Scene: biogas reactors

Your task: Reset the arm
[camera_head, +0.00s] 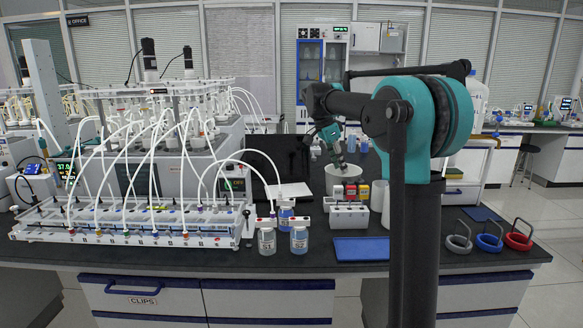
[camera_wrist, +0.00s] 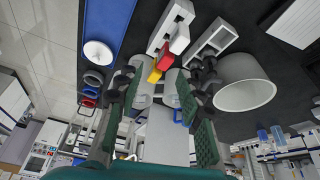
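My arm rises at the right of the head view and bends left over the black bench. My gripper (camera_head: 339,160) points down close to a white round tub (camera_head: 342,181) behind the small rack. In the wrist view my gripper (camera_wrist: 160,80) has its two green-padded fingers spread apart, with nothing held between them. The white tub (camera_wrist: 245,84) shows right of the fingers there, outside them. A white rack (camera_head: 349,216) with red and yellow pieces stands in front of the tub; its red and yellow pieces (camera_wrist: 160,66) show beyond the fingertips in the wrist view.
A tubing rack (camera_head: 130,238) with several white hoses fills the bench's left. A blue mat (camera_head: 361,249) lies at the front edge. Grey, blue and red rings (camera_head: 489,242) sit at right. A black laptop (camera_head: 275,158) stands behind.

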